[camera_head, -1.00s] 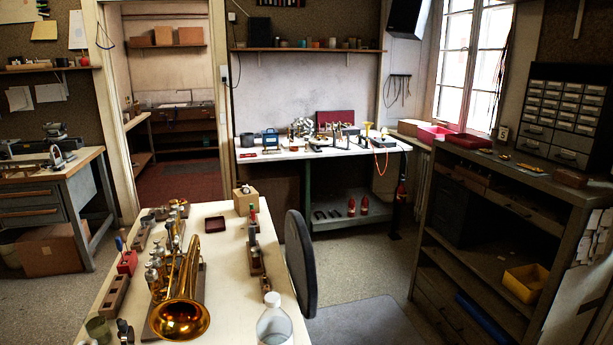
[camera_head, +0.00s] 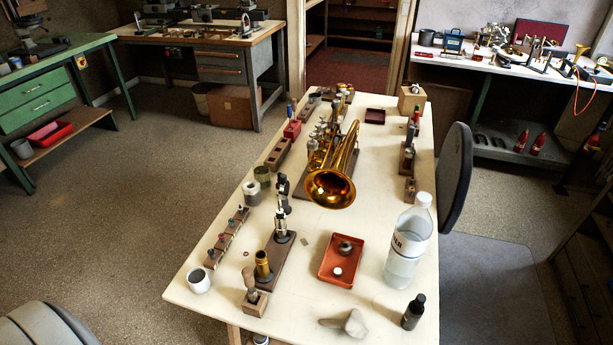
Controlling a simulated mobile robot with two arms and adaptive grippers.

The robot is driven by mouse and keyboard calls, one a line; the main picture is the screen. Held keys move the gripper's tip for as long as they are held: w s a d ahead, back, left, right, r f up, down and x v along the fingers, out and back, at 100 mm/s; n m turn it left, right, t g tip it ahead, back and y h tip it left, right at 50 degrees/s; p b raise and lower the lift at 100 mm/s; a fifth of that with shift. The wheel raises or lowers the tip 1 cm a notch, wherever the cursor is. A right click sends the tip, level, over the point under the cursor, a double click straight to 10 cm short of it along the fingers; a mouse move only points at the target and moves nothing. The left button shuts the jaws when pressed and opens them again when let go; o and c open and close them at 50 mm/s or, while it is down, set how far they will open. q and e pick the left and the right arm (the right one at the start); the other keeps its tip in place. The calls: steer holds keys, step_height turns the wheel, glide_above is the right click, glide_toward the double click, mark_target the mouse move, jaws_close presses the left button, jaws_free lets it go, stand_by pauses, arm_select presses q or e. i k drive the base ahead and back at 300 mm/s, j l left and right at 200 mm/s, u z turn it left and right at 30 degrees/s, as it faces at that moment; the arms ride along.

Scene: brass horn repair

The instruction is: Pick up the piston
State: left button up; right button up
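No part is clearly recognisable as the piston at this size. A wooden board (camera_head: 273,263) on the near left of the long table (camera_head: 305,308) carries an upright silver-and-black part (camera_head: 282,222) and a brass cylinder (camera_head: 263,267). A red tray (camera_head: 330,278) right of it holds a dark round part (camera_head: 345,248) and a small pale disc (camera_head: 337,271). The brass horn (camera_head: 330,188) lies mid-table, bell facing me, with silver valve parts beside it. Neither of my grippers is in view.
A clear bottle (camera_head: 406,246) and a small dark bottle (camera_head: 414,312) stand near the right edge. A white cup (camera_head: 199,282) and slim rack (camera_head: 227,238) are at left. A dark chair back (camera_head: 454,178) stands close to the right side. Floor left of the table is open.

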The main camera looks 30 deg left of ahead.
mark_target(280, 212)
steer(key=u, duration=1.05)
